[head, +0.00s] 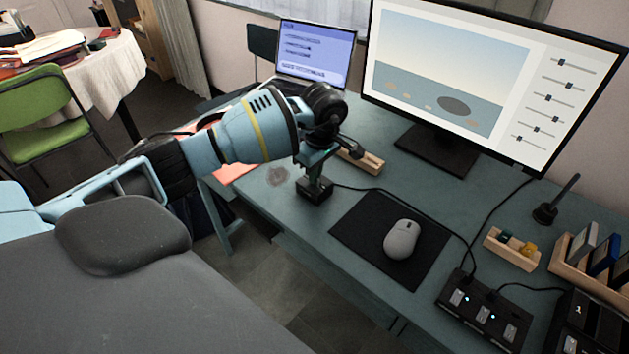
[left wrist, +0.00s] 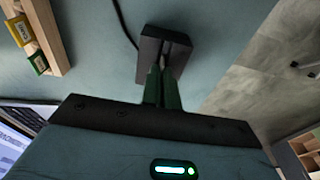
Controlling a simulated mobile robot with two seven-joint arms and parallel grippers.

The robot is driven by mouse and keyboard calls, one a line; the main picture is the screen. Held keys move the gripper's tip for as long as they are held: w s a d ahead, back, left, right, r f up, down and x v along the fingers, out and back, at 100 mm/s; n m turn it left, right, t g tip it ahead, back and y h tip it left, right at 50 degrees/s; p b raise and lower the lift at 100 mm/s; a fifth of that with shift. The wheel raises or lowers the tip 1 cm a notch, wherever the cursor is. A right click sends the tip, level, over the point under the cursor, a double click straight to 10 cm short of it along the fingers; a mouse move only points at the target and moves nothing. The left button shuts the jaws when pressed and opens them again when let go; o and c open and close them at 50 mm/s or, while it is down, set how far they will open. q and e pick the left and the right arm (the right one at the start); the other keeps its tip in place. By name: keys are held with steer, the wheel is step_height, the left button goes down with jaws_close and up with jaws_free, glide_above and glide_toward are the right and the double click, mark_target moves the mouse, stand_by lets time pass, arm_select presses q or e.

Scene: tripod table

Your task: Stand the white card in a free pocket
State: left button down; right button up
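I cannot make out the white card for certain in either view. My left gripper (head: 318,178) points down at a small black box (head: 311,194) with a cable, near the desk's front edge. In the left wrist view, its two green fingers (left wrist: 163,88) are close together and reach the black box (left wrist: 150,62); I see nothing clearly between them. A wooden rack (head: 566,272) at the right edge holds upright slabs, one pale, one blue and others dark. Its pockets are partly cut off by the frame. My right gripper is out of view.
A wooden holder (head: 373,166) stands just behind my gripper. A mouse (head: 402,239) lies on a black mat (head: 365,250). A small tray (head: 497,247), a switch box (head: 484,312), a monitor (head: 490,75) and a laptop (head: 315,52) stand on the desk. Cables cross its right part.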

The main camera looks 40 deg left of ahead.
arm_select(q)
steer(key=shift+r, duration=0.1)
steer(key=shift+r, duration=0.6)
step_height(320, 180, up, 2)
steer(key=shift+s+d+r, duration=0.1)
steer(key=shift+r, duration=0.05)
steer(key=s+d+r, duration=0.1)
steer(key=s+d, duration=0.9)
steer(key=d, duration=0.2)
steer(key=shift+r+b, duration=0.15)
steer(key=shift+b, duration=0.2)
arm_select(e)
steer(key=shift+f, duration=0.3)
arm_select(q)
steer(key=shift+w, duration=0.1)
